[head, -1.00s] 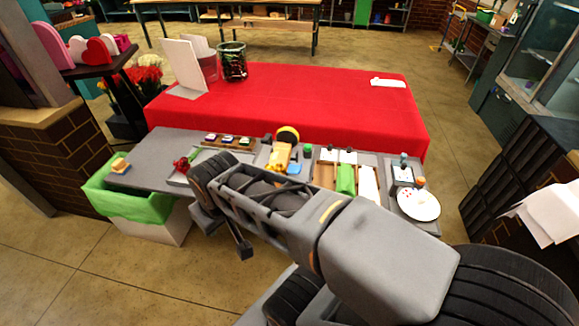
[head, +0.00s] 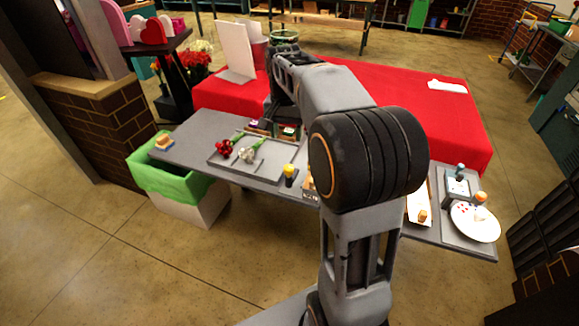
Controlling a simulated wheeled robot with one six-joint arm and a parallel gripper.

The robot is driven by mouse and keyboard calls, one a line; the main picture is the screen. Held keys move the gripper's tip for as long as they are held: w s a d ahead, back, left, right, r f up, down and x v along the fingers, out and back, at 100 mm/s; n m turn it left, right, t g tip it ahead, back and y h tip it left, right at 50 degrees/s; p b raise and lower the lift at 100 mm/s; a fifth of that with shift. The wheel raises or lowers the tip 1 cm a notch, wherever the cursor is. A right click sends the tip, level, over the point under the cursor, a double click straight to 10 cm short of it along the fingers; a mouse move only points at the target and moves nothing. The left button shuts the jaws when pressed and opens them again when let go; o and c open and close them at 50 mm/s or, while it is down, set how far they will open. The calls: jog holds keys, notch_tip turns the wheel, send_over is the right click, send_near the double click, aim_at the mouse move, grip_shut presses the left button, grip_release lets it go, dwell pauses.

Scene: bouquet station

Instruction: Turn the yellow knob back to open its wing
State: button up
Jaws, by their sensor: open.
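A small yellow-topped piece (head: 289,170) with a dark lower part stands at the front edge of the grey worktop; I cannot tell whether it is the yellow knob. Small dark blocks with coloured tops (head: 258,128) sit in a row at the worktop's back edge, partly hidden by my arm. No knob's wing can be made out. My gripper (head: 272,112) is at the far end of my arm, pointing down over the back edge beside this row. It is small and dark, and its fingers are hard to make out. I see nothing held in it.
A tray (head: 222,160) holds red and white flowers. My arm hides the worktop's middle. A white plate (head: 475,222) lies at the right end. A red-covered table (head: 440,115) stands behind, with a white card (head: 237,52). A green-lined bin (head: 165,178) is at left.

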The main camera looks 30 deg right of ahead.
aim_at(289, 167)
jog(key=f, duration=0.6)
jog(key=f+b, duration=0.1)
jog(key=f, duration=0.5)
jog(key=shift+s+d+f, duration=0.1)
jog(key=shift+s+d, duration=0.05)
jog(key=shift+s, duration=0.05)
jog(key=c, duration=0.9)
